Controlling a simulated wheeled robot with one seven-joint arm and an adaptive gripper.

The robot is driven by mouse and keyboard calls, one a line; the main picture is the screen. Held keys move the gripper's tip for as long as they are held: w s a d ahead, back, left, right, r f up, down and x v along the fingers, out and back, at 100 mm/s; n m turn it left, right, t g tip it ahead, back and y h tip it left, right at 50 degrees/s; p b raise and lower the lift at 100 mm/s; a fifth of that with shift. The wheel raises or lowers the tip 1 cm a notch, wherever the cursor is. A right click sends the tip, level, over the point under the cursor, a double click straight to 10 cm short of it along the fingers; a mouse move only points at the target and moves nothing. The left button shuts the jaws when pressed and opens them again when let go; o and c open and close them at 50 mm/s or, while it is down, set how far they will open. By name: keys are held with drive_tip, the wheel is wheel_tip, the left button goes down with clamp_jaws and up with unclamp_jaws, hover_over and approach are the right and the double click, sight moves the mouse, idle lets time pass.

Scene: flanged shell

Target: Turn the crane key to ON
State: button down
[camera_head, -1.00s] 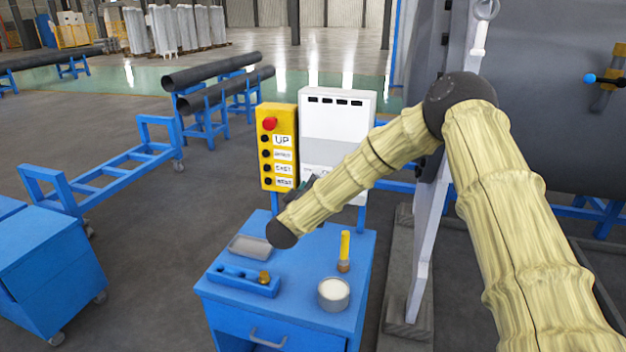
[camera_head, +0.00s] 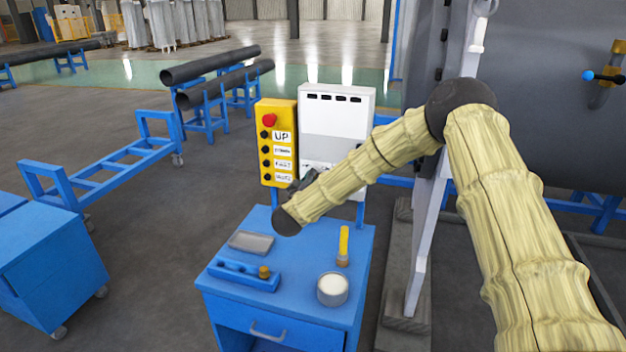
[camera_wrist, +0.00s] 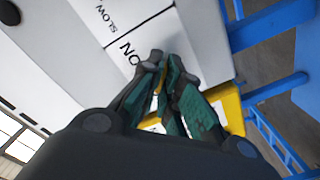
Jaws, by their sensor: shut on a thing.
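The white control box (camera_head: 337,123) stands behind the blue cabinet. In the wrist view its white face (camera_wrist: 150,38) carries the labels SLOW and ON, seen turned around. My gripper (camera_head: 302,184) is at the lower left of this box in the head view. In the wrist view my gripper (camera_wrist: 165,68) has its fingers close together at the face, beside the ON label. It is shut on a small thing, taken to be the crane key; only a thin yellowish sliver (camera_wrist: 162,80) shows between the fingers. The key's angle is hidden.
A yellow button box (camera_head: 277,142) with a red button is just left of the white box. Below, the blue cabinet (camera_head: 310,272) holds a grey tray, a blue holder, a yellow-handled brush and a round tin. A large dark shell (camera_head: 550,120) stands at the right.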

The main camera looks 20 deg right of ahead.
drive_tip(key=shift+m+b, duration=0.4)
drive_tip(key=shift+b, duration=0.1)
drive_tip(key=shift+m+b, duration=8.2)
drive_tip(key=shift+m, duration=0.2)
drive_tip(key=c, duration=1.6)
unclamp_jaws()
drive_tip(key=shift+c, duration=0.2)
drive_tip(key=shift+s, duration=0.1)
